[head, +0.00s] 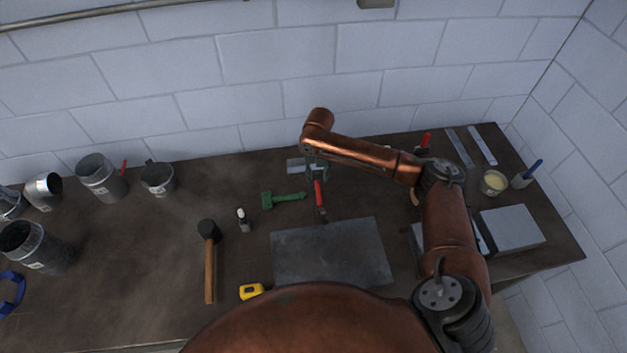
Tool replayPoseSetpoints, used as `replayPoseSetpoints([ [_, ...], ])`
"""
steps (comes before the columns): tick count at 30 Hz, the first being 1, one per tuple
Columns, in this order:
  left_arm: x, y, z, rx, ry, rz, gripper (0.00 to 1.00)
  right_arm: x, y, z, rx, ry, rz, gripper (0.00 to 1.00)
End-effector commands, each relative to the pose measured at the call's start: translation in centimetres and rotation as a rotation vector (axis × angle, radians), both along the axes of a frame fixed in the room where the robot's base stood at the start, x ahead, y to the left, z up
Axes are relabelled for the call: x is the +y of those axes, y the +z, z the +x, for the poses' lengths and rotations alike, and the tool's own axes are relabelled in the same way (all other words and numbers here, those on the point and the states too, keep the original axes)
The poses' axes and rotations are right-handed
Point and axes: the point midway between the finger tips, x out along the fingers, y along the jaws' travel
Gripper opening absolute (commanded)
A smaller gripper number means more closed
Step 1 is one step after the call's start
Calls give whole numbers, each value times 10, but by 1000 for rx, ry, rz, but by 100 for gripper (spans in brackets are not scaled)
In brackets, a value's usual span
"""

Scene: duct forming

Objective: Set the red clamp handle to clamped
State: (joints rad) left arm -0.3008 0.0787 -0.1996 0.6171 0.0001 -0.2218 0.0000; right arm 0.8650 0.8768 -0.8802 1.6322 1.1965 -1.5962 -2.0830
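A red handle (319,189) stands out at the middle of the bench, just behind the grey metal plate. It points toward the near side. The clamp it seems to belong to is small and partly hidden, so I cannot tell its exact position. My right arm reaches in from the right and bends down at the wrist. My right gripper (315,162) is small and dark, close behind the red handle. I cannot make out its fingers, whether they touch the handle, or whether they are open. My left gripper is not in view.
The grey plate (332,252) lies in front. A green tool (283,199), a small bottle (243,220), a mallet (209,262) and a yellow tape measure (251,291) lie to the left. Metal cans (100,179) stand further left. A pale block (512,229) lies at right. A brick wall closes the back.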

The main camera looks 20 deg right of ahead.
Motion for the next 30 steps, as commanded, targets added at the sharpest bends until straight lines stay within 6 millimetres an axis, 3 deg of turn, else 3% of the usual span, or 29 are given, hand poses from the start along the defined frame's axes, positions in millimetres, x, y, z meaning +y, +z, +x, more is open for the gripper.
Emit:
replayPoseSetpoints([
  [9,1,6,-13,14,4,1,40,2,-53,5,9,1,0,30],
  [12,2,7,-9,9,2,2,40,2,-64,5,7,2,1,30],
  [18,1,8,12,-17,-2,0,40,0,-72,4,6,0,0,30],
  [24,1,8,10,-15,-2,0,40,0,-72,4,6,1,0,30],
  [30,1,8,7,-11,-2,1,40,0,-72,4,6,1,0,17],
])
